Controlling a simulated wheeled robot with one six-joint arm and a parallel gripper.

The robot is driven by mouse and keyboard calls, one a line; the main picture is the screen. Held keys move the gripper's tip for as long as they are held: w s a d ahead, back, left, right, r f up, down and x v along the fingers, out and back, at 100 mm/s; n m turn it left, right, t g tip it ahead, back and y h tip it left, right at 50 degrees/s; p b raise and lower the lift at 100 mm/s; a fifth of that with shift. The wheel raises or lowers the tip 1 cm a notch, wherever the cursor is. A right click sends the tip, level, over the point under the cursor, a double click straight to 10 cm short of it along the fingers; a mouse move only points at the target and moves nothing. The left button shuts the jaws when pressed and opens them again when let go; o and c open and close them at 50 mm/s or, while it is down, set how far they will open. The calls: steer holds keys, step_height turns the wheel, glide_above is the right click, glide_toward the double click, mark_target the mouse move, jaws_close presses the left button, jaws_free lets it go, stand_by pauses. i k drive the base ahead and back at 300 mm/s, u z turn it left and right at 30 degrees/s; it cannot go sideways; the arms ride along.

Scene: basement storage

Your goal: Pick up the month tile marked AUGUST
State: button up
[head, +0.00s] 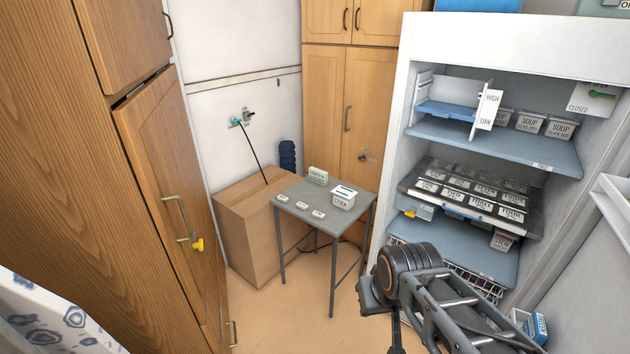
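Three small pale tiles lie in a row on a small grey table (325,228): a left one (282,198), a middle one (302,205) and a right one (318,213). Their markings are too small to read, so I cannot tell which, if any, says AUGUST. The end of my arm, with my gripper (387,298), is at the lower right, nearer to me than the table and apart from the tiles. Its fingers cannot be made out clearly, and I see nothing held.
A pale green labelled block (318,175) and a white lettered box (343,198) stand on the table. An open white cabinet (402,130) with lettered containers is at right. Wooden cupboards (150,170) stand left. Floor in front is clear.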

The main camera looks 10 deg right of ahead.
mark_target(302, 206)
steer(key=k, duration=0.25)
steer(key=u, duration=0.55)
steer(key=i, duration=1.2)
steer(key=z, duration=0.55)
